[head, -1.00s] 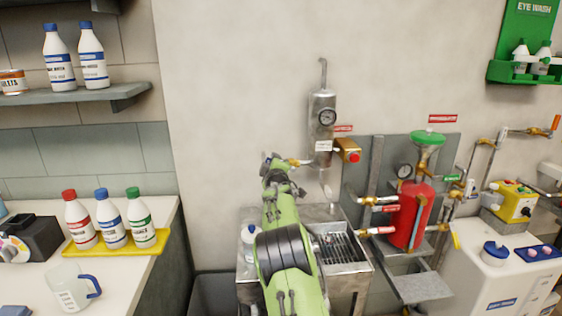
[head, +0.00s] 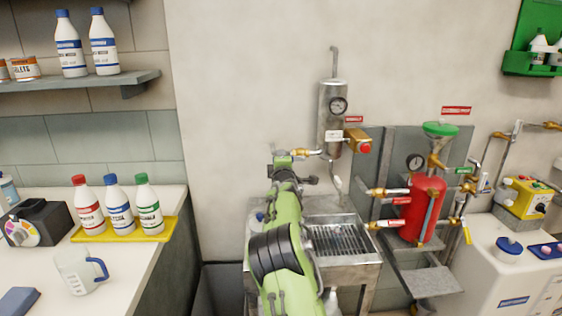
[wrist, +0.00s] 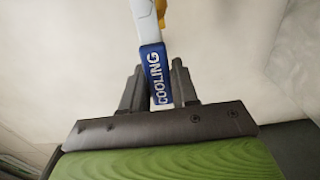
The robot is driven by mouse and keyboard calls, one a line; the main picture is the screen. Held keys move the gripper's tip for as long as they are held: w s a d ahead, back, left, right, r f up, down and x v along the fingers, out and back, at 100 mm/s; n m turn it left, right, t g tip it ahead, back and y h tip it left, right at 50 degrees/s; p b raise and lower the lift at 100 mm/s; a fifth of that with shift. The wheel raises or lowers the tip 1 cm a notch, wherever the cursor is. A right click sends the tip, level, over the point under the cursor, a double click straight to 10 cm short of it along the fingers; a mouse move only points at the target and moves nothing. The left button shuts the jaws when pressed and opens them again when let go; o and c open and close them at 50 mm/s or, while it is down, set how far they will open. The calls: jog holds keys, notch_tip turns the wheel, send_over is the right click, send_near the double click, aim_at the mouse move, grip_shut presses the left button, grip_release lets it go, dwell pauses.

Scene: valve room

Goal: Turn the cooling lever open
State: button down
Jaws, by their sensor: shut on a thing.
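The cooling lever (wrist: 153,70) has a blue grip marked COOLING and a pale shank running up out of the wrist view. A bit of yellow fitting (wrist: 162,8) shows beside the shank. My gripper (wrist: 157,85) is shut on the blue grip, with one dark finger on each side. In the head view my gripper (head: 283,161) is at the left end of a brass fitting (head: 301,152) below the steel cylinder with a gauge (head: 333,112). My wrist and gripper hide the lever there.
A steel sink with a grate (head: 340,238) lies below. To the right are a brass valve with a red knob (head: 361,144) and a red tank (head: 424,207) with several pipes. A counter with bottles on a yellow tray (head: 124,231) is at left.

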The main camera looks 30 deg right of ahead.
jog(key=shift+f, duration=0.15)
jog(key=c, duration=0.9)
grip_release()
jog(key=shift+c, duration=0.2)
jog(key=v, duration=1.5)
jog(key=shift+s+a, duration=0.15)
jog(key=shift+s, duration=0.2)
